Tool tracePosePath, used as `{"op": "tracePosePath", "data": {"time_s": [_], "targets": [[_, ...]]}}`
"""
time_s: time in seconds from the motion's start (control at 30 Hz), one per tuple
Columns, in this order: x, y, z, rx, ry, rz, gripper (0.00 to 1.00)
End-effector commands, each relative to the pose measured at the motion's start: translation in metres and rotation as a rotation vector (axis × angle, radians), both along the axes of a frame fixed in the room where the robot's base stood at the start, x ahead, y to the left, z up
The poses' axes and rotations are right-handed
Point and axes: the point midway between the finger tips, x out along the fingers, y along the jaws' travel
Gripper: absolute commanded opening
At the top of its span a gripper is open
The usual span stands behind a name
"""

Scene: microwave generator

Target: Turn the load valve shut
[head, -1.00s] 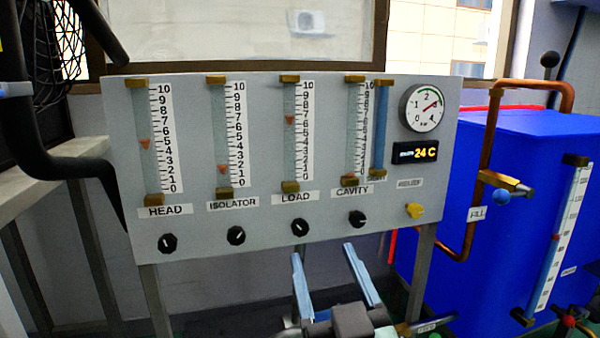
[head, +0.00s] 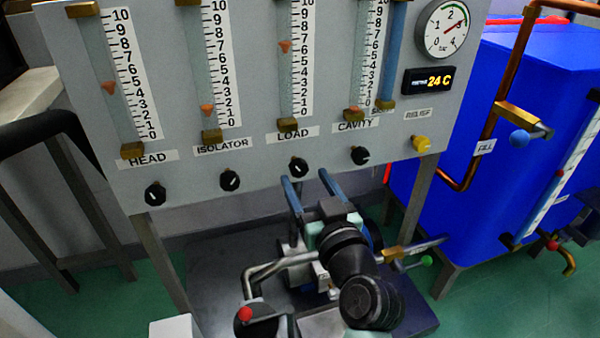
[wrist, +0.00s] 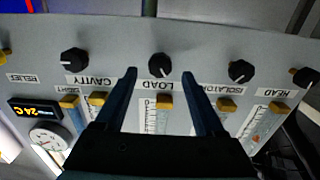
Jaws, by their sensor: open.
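The load valve is a black round knob (head: 298,167) with a white mark, under the LOAD label (head: 292,135) on the grey panel. My gripper (head: 305,177) is open and empty, with two blue fingers pointing at the panel just below this knob in the head view. In the upside-down wrist view, the load knob (wrist: 160,65) lies between the lines of the two fingertips (wrist: 158,74) and slightly beyond them. I cannot tell the remaining depth gap. The orange float (head: 285,46) in the load tube stands between about 6 and 7.
The isolator knob (head: 229,179) and cavity knob (head: 360,155) flank the load knob, with the head knob (head: 155,194) farther left. A yellow relief knob (head: 421,144) is at right. A blue tank (head: 490,150) with copper piping stands right of the panel.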

Motion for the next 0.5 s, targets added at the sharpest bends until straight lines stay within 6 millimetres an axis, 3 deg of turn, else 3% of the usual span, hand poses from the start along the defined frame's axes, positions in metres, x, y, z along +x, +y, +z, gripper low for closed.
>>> {"op": "tracePosePath", "data": {"time_s": [0.2, 0.5], "targets": [[0.03, 0.01, -0.001, 0.0, -0.001, 0.001, 0.71], [0.041, 0.014, 0.0, -0.001, -0.001, -0.001, 0.71]]}}
